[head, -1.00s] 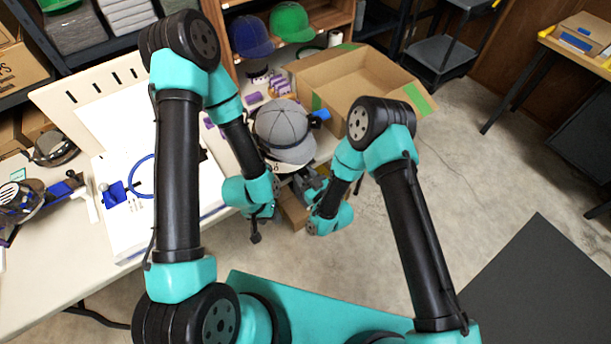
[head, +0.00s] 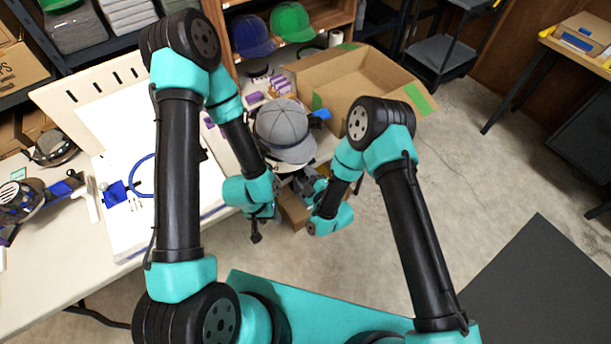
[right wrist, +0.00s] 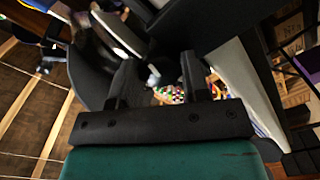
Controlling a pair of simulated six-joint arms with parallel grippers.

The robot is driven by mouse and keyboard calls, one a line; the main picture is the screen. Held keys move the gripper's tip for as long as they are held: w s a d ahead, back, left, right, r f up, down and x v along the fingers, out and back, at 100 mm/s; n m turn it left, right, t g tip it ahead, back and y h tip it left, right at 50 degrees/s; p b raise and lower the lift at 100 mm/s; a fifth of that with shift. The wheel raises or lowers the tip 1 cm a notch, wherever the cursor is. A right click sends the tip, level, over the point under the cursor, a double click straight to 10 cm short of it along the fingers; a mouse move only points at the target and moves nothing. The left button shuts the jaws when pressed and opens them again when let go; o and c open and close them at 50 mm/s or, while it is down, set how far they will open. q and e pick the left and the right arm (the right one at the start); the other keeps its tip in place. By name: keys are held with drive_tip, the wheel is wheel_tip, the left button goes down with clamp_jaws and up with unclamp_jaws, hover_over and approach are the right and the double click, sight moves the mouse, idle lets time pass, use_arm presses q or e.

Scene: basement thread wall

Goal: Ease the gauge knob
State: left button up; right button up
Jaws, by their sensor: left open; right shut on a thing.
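I cannot make out the gauge knob in either view. A grey cap (head: 284,130) sits on a stand on the table, its brim towards the front right. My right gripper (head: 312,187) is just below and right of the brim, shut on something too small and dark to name. In the right wrist view its two dark fingers (right wrist: 156,84) stand apart, with a small pale shape and coloured spots showing between them. My left gripper (head: 257,226) is open and empty, low at the table's front edge, left of the right one.
An open cardboard box (head: 360,85) with green tape stands behind the cap. Purple pieces (head: 277,88) lie left of the box. A white board (head: 125,190) with a blue ring (head: 141,176) is on the left of the table.

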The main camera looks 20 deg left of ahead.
drive_tip(key=shift+n, duration=1.2)
drive_tip(key=o, duration=0.9)
drive_tip(key=v, duration=1.7)
drive_tip(key=shift+s+d, duration=0.15)
drive_tip(key=shift+d, duration=0.1)
